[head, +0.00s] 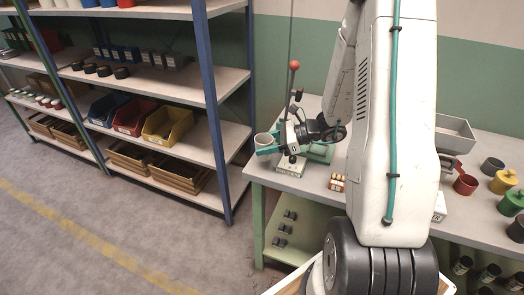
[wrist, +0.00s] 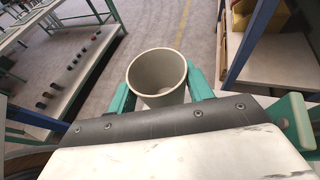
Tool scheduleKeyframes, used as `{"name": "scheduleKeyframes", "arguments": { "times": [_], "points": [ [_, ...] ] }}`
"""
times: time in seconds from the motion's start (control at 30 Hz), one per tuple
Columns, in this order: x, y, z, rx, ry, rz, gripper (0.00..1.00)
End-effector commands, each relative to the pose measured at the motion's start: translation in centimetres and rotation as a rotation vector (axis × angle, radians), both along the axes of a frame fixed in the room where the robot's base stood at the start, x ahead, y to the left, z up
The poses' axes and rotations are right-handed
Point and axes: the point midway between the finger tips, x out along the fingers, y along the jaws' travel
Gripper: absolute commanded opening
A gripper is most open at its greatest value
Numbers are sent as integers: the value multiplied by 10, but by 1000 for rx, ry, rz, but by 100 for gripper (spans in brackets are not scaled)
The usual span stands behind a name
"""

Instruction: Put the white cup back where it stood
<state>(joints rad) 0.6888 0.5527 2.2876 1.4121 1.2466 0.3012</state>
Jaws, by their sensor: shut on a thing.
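The white cup (head: 263,139) is in the teal fingers of my gripper (head: 268,148), at the left end of the workbench in the head view. In the wrist view the cup (wrist: 157,77) is empty, with its open mouth showing, and a teal finger of my gripper (wrist: 160,92) is on each side of it. The cup is held off any surface, and floor shows beyond it. Its underside is hidden.
The workbench (head: 262,175) carries a red-knobbed lever device (head: 294,68), small boxes (head: 337,182), a grey tray (head: 455,134), a red cup (head: 466,184) and yellow (head: 503,181) and green pots. Shelving (head: 180,85) with coloured bins stands left.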

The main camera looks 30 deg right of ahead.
Motion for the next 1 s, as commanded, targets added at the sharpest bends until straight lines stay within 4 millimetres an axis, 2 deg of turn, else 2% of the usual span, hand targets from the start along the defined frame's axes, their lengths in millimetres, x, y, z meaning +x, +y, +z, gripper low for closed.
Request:
{"name": "scheduleKeyframes", "arguments": {
  "times": [0.17,0.3,0.4,0.77,0.8,0.83,1.0],
  "points": [
    [15,3,-2,1,-1,2,28],
    [14,3,-26,4,4,1,28],
    [14,3,-36,2,1,1,28],
    [14,3,-40,1,1,2,28],
    [14,3,-39,0,1,2,62],
    [14,3,-39,0,1,2,70],
    [14,3,-39,0,1,2,73]
  ]
}}
